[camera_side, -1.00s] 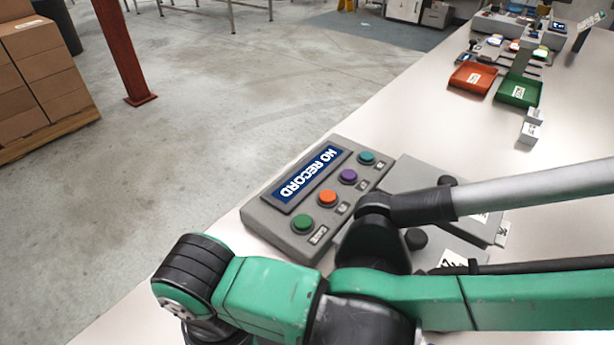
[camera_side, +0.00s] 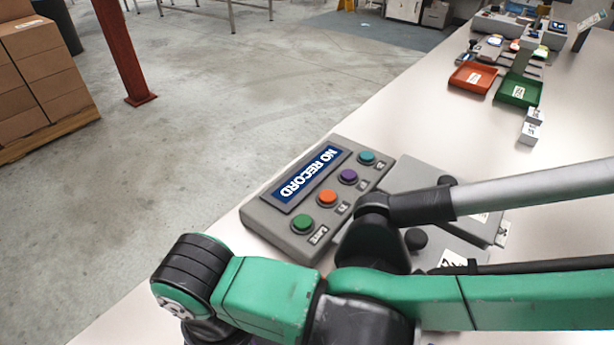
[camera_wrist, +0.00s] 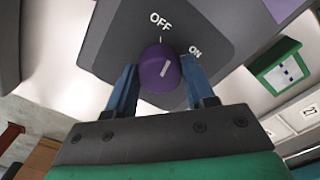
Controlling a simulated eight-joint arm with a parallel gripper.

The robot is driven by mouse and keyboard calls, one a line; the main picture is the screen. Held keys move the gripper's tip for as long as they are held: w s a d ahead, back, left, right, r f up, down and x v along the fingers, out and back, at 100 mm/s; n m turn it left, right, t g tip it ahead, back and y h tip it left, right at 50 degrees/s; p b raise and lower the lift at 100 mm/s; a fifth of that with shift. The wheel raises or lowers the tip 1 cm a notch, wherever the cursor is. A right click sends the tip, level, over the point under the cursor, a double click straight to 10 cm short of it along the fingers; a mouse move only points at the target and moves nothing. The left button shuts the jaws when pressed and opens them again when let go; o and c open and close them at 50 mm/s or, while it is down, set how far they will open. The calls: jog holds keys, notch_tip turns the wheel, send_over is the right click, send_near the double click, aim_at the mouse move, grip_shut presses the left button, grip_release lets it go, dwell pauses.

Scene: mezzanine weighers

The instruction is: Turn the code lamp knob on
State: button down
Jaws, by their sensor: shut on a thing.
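In the wrist view, the code lamp knob (camera_wrist: 160,68) is a round purple knob on a dark grey housing (camera_wrist: 215,22) with white OFF and ON labels. In the side view my arm crosses the front of the bench; the gripper and the purple knob do not show there.
A grey button panel (camera_side: 262,214) reading NO RECORD sits on the bench beside my arm. Grey boxes with black knobs (camera_side: 416,239) lie close behind it. Orange (camera_side: 461,84) and green (camera_side: 531,98) trays stand farther back. The bench between is mostly clear.

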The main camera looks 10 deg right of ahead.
jog(key=m, duration=0.4)
jog(key=shift+m, duration=2.8)
jog(key=shift+c, duration=1.5)
grip_release()
jog(key=shift+r, duration=2.85)
jog(key=shift+w, duration=0.1)
